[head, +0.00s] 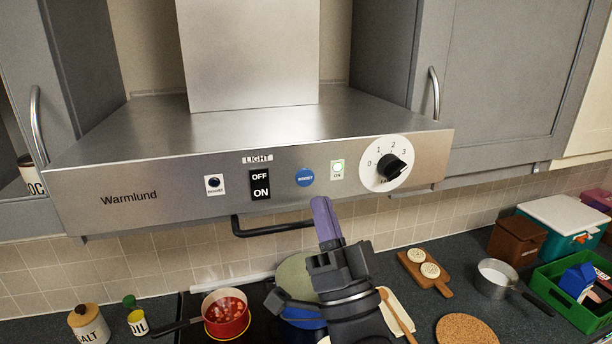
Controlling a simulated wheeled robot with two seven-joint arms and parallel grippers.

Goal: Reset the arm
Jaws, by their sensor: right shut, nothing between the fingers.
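My right gripper (326,218) is shut and empty, with its purple fingers pointing up just below the front panel of the steel range hood (170,190). My right arm comes up from the bottom middle. My left gripper is not in view.
A black rail (272,228) hangs under the hood, close behind my gripper. Below, a red pot (226,314) of food stands on the hob. A wooden board (424,272), a steel saucepan (496,278) and a green crate (570,298) stand to the right. Grey cupboards flank the hood.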

